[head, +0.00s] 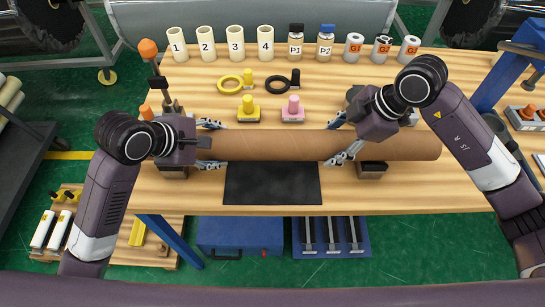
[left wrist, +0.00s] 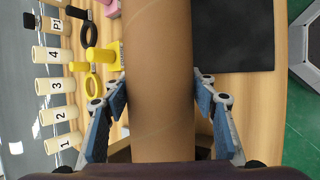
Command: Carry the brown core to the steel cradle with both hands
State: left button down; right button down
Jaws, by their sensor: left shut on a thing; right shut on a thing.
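The brown core (head: 270,146) is a long tube lying left to right across the table's front half. My left gripper (head: 222,144) is shut around it near its left end. In the left wrist view the core (left wrist: 160,50) runs between the two fingers of my left gripper (left wrist: 160,85), one on each side. My right gripper (head: 337,140) is shut around the core right of its middle; the right end sticks out past it. I cannot tell whether the core touches the dark blocks below it. I cannot make out a steel cradle.
Dark blocks (head: 173,173) (head: 372,170) stand below the core on either side of a black mat (head: 272,186). Behind are yellow (head: 248,109) and pink (head: 292,109) pieces, rings, numbered cups (head: 207,43) and bottles (head: 296,39). A blue frame (head: 510,68) stands at the right.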

pick_arm(q)
jog(key=shift+f, duration=0.25)
pick_arm(e)
jog(key=shift+f, duration=0.35)
pick_arm(q)
jog(key=c, duration=1.3)
grip_release()
jog(key=shift+f+b, duration=0.15)
jog(key=shift+b, duration=0.15)
pick_arm(e)
jog(key=c, duration=1.3)
grip_release()
jog(key=shift+d+f, duration=0.1)
jog(key=shift+f, duration=0.05)
pick_arm(q)
jog(key=o, duration=0.5)
pick_arm(e)
jog(key=o, duration=0.5)
jog(key=shift+s+r, duration=0.1)
jog(key=shift+r, duration=0.1)
jog(key=v, duration=1.2)
pick_arm(q)
jog(key=v, duration=1.2)
jog(key=shift+s, duration=0.1)
pick_arm(e)
jog(key=shift+f, duration=0.1)
